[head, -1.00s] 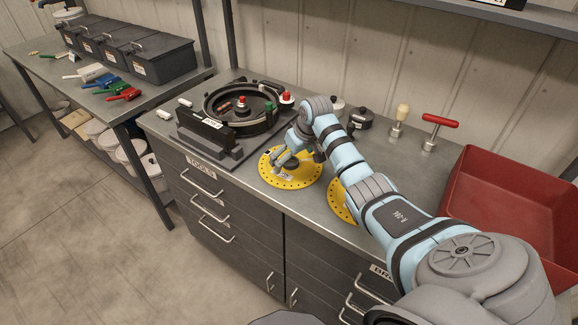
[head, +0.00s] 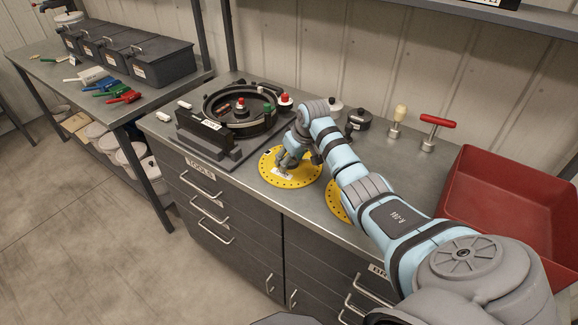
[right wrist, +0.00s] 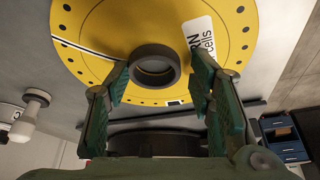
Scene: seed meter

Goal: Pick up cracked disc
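A yellow disc (head: 270,174) with holes round its rim lies flat on the steel bench top, in front of the black seed meter. It also shows in the right wrist view (right wrist: 200,18), with a dark raised hub (right wrist: 155,66), a white label and a dark, pale-edged line like a crack from rim towards hub. My right gripper (head: 287,160) is just over this disc. In the right wrist view its green fingers (right wrist: 160,82) are open, one on each side of the hub. I cannot tell whether they touch it. My left gripper is not in view.
A second yellow disc (head: 337,203) lies to the right, partly hidden by my right arm. The open black seed meter (head: 243,118) stands behind left. A red tray (head: 470,172) is at the right. A red T-handle tool (head: 434,122) and a pale-knobbed tool (head: 400,118) stand at the back.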

